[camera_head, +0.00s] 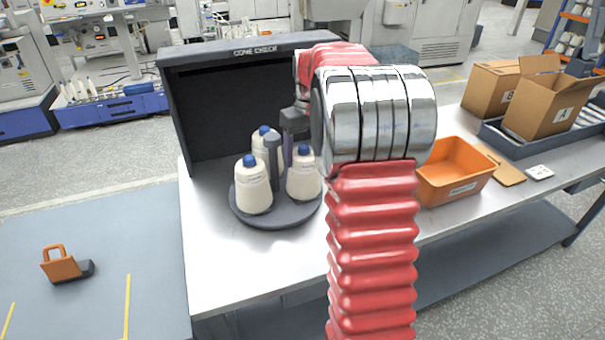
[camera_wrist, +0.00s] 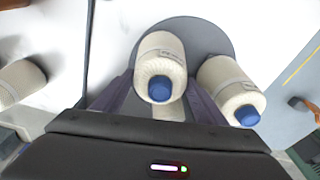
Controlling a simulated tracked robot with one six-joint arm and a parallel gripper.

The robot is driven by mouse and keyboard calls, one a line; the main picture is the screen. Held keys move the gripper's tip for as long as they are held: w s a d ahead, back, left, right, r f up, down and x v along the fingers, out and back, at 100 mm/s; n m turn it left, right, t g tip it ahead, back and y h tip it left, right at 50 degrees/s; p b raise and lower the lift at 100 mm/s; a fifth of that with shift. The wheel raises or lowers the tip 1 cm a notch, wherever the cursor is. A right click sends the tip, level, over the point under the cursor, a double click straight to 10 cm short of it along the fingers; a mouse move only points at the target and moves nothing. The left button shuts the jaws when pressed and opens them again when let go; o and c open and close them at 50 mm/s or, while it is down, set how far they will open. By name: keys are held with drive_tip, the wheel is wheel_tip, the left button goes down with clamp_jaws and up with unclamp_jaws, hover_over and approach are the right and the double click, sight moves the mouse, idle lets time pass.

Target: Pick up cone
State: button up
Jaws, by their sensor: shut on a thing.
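Three cream cones with blue tips stand upright on a round dark tray (camera_head: 283,218): a left one (camera_head: 254,190), a back one (camera_head: 259,150) and a right one (camera_head: 303,182). My gripper (camera_head: 281,165) reaches down among them, its dark fingers partly hidden. In the wrist view, a cone (camera_wrist: 160,48) shows between the fingers of my gripper (camera_wrist: 162,92), and another cone (camera_wrist: 226,77) stands to its right. The gripper is shut on a cone; which head-view cone it is, I cannot tell for sure. My arm hides the area right of the tray.
A dark box marked CONE CHECK (camera_head: 250,53) stands behind the tray. An orange bin (camera_head: 450,188) and cardboard boxes (camera_head: 545,107) are at the right. Another cone (camera_wrist: 20,82) shows at the wrist view's left edge. The table front (camera_head: 240,262) is clear.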

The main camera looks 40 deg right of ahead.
drive_tip(key=shift+c, duration=0.8)
drive_tip(key=shift+r, duration=0.1)
drive_tip(key=shift+r, duration=0.1)
wheel_tip(320, 180, up, 28)
drive_tip(key=shift+f, duration=0.2)
idle(0.9)
